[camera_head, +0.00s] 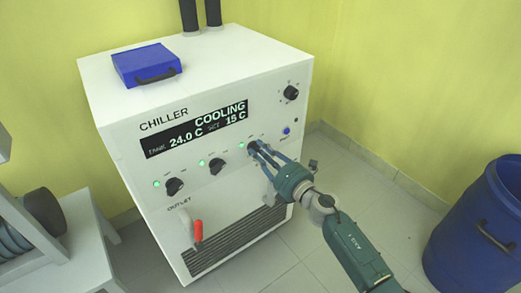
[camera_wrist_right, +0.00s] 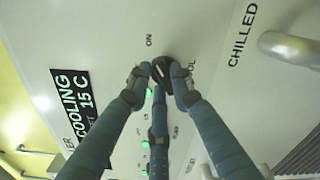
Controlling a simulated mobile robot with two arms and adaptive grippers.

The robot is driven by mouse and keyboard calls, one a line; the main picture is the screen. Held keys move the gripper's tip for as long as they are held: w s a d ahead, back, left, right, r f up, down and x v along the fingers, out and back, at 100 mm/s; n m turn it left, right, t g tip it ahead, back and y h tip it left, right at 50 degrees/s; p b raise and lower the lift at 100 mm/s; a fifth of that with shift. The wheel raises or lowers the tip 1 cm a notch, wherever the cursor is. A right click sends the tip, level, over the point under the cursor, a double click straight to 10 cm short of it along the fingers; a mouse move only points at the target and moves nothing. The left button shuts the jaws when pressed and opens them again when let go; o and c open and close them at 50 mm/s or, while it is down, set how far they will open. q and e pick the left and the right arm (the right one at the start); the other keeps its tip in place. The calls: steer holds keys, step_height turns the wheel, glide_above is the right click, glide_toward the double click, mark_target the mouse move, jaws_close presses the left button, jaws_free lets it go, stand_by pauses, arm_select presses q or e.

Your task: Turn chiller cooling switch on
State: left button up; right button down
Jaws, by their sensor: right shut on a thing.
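The white chiller (camera_head: 120,100) stands against the wall. Its black display (camera_head: 195,130) reads COOLING, 24.0 C and 15 C. Three dark knobs sit in a row below the display, each with a lit green light beside it. My right gripper (camera_head: 260,152) is shut on the rightmost of these, the cooling switch (camera_head: 252,146). In the right wrist view, the fingers of my right gripper (camera_wrist_right: 160,76) close around the dark cooling switch (camera_wrist_right: 160,67), with the label ON near it and another label partly covered. My left gripper is not in view.
A dark dial (camera_head: 291,92) and a blue button (camera_head: 287,131) sit right of the switch. A red-handled outlet valve (camera_head: 198,231) is lower left. A blue case (camera_head: 147,63) lies on top. A blue barrel (camera_head: 480,235) stands at right; floor between is clear.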

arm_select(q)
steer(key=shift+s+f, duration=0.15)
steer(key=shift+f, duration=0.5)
arm_select(e)
steer(key=shift+m, duration=0.4)
steer(key=c, duration=1.5)
jaws_free()
steer(key=shift+s+d, duration=0.1)
steer(key=shift+d, duration=0.05)
steer(key=v, duration=1.1)
steer(key=shift+s+d, duration=0.2)
steer(key=shift+s, duration=0.1)
